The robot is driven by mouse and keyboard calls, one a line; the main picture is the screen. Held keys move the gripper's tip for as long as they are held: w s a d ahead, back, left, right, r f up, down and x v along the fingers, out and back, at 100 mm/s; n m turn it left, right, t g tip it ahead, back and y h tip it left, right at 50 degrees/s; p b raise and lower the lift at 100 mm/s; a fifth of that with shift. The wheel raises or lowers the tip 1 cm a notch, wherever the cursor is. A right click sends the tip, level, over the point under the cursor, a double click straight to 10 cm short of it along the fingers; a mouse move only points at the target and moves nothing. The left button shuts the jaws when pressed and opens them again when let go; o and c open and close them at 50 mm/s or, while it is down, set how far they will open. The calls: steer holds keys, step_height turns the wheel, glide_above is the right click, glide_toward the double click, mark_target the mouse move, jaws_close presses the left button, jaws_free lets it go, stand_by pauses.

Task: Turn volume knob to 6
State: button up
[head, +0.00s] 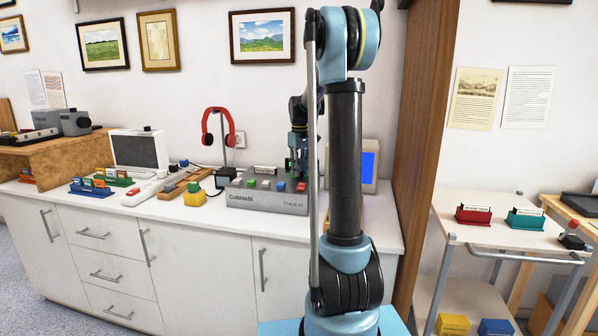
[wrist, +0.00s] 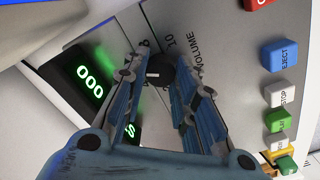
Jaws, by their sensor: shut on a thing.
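The volume knob (wrist: 158,70) is a small round black knob on the sloped top of the grey Cobbelli deck (head: 250,200). In the wrist view it sits between my fingertips, beside the printed word VOLUME and the number 10. My gripper (wrist: 160,72) is shut on the knob, with a finger on each side. In the head view my gripper (head: 297,165) points down at the right part of the deck, and the knob is hidden there. The knob's pointer and the rest of the scale are too small or covered to read.
A green-lit counter (wrist: 90,83) reading 000 lies left of my fingers. Coloured buttons, including the blue EJECT button (wrist: 284,55), line the right. Red headphones on a stand (head: 219,127) rise behind the deck. A blue-screened device (head: 370,165) stands right of my gripper.

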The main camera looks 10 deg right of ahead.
steer(key=o, duration=1.1)
steer(key=shift+c, duration=0.2)
step_height(320, 180, up, 12)
steer(key=shift+f, duration=0.1)
